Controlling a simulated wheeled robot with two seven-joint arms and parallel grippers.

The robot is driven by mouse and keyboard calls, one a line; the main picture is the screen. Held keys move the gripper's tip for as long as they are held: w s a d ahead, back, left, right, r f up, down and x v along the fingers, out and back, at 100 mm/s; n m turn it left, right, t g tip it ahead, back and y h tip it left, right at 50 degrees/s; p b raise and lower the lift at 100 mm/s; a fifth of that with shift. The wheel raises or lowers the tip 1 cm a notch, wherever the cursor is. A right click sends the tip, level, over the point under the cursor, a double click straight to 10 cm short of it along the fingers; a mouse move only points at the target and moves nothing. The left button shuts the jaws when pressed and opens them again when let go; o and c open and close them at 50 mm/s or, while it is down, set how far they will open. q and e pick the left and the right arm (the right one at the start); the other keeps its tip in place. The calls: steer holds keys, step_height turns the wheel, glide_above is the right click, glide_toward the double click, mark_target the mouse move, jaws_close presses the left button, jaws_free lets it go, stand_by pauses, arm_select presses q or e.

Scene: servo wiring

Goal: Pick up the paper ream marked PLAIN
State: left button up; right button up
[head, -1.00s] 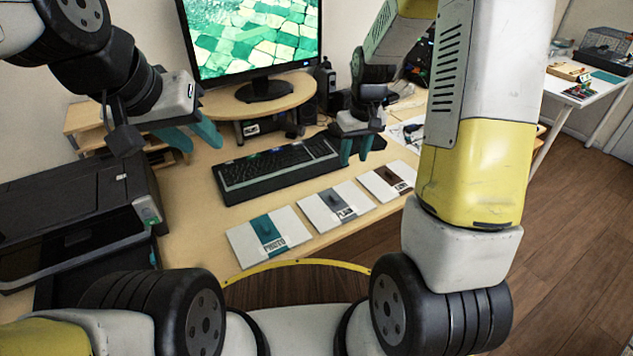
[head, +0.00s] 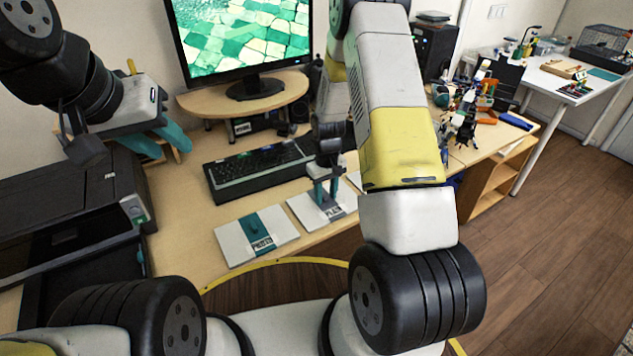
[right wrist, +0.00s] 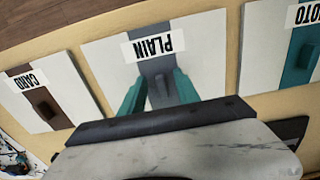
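The PLAIN ream (head: 304,211) is a white pack with a grey band and a grey grip, lying on the desk. Its label reads upside down in the right wrist view (right wrist: 108,58). My right gripper (head: 325,192) is low over this ream, teal fingers pointing down. In the right wrist view the fingers (right wrist: 158,92) stand apart on either side of the grey grip, with white paper showing beside the left finger. Whether they touch the ream is unclear. My left gripper (head: 165,143) is open and empty, raised near the printer.
The PHOTO ream (head: 235,243), with a teal band, lies left of it. The CARD ream (right wrist: 28,105), with a brown band, lies on the other side, mostly hidden by my arm in the head view. A keyboard (head: 255,170) is behind, a printer (head: 70,210) at left.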

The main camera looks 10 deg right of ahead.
steer(key=shift+f, duration=0.25)
jaws_close()
